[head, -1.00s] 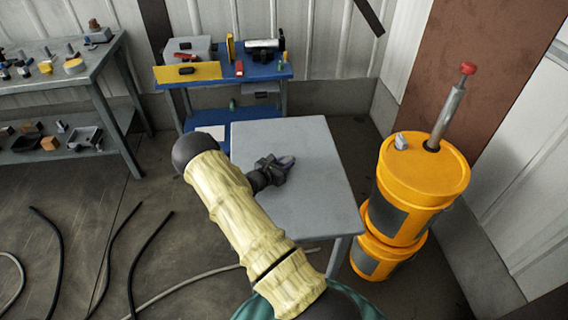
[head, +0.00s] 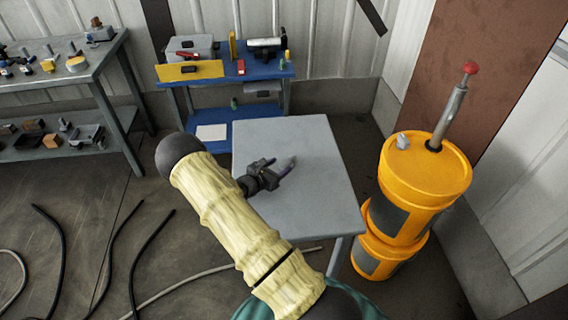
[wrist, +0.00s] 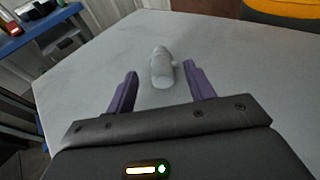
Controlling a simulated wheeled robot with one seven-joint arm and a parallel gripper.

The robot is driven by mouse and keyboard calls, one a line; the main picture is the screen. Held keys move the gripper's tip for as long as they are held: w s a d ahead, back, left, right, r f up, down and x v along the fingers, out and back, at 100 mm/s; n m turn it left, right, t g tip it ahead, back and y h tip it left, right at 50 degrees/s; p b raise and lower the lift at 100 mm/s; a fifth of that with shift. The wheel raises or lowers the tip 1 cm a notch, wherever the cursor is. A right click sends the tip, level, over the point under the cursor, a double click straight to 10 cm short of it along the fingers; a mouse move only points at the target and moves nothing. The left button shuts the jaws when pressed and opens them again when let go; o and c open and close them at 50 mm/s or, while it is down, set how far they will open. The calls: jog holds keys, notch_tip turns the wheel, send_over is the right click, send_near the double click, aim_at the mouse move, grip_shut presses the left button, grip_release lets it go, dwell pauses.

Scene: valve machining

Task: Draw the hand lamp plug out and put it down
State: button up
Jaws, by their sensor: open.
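My gripper (head: 281,163) is open over the grey table (head: 325,205). In the wrist view its two purple fingers (wrist: 161,74) stand apart. In the head view I cannot make this piece out near my gripper. No cord or socket shows at it.
Yellow drums (head: 425,180) with a red-topped lever (head: 452,110) stand right of the table. A blue bench (head: 225,78) is behind, and a workbench with parts (head: 60,88) is at left. Black cables (head: 145,255) lie on the floor. The table's right half is clear.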

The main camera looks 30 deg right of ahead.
jog(key=v, duration=1.2)
jog(key=shift+s+a+r, duration=0.1)
jog(key=shift+s+a, duration=0.1)
jog(key=shift+a, duration=0.15)
jog(key=shift+s, duration=0.1)
jog(key=s+a+r+m+g+y, duration=0.3)
jog(key=s+r+m+y, duration=0.15)
jog(key=s+m, duration=0.3)
jog(key=s+a+r+m+g+y, duration=0.25)
jog(key=s+r+m+y, duration=0.2)
jog(key=s+m, duration=0.3)
jog(key=s+a+r+m+t+y+p, duration=0.1)
jog(key=a+r+m+y+p, duration=0.1)
jog(key=r+p, duration=0.5)
jog(key=s+a+r+m+t+y+p, duration=0.2)
jog(key=r+p, duration=0.4)
jog(key=r, duration=0.8)
jog(key=a+m+y, duration=0.1)
jog(key=m, duration=0.1)
jog(key=shift+s+a+m+p, duration=0.2)
jog(key=shift+a+m+p, duration=0.05)
jog(key=shift+m+p, duration=0.15)
jog(key=shift+r, duration=0.1)
